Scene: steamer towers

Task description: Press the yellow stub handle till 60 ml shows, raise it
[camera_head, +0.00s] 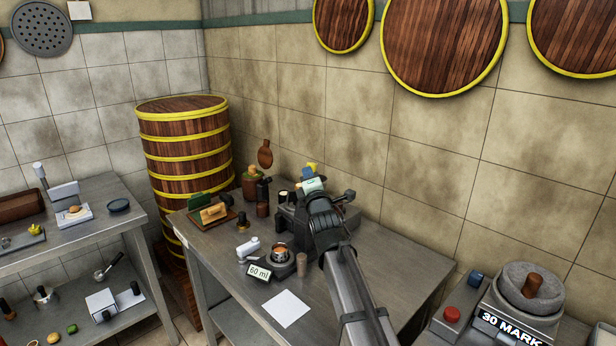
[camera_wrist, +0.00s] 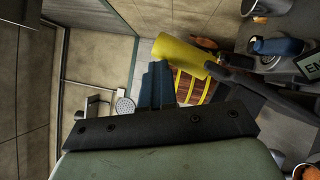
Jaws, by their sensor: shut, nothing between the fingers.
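The yellow stub handle (camera_head: 313,167) shows at the top of the dark machine (camera_head: 290,222) on the middle table, partly hidden by my gripper. In the wrist view the yellow handle (camera_wrist: 181,56) is a thick cylinder just right of my fingertips. I cannot tell whether they touch it. My gripper (camera_head: 311,184) is shut and empty at the machine's top; its blue fingers (camera_wrist: 155,68) lie together in the wrist view. A small white sign reading "60 ml" (camera_head: 259,272) stands at the machine's front. A cup with brownish contents (camera_head: 280,250) sits beside it.
A white sheet (camera_head: 286,308) lies in front. A white-headed tool (camera_head: 248,247), a green and tan block (camera_head: 212,212) and several dark bottles stand left of the machine. A tall steamer tower (camera_head: 186,150) rises behind left. A "30 MARK" machine (camera_head: 510,325) is at right.

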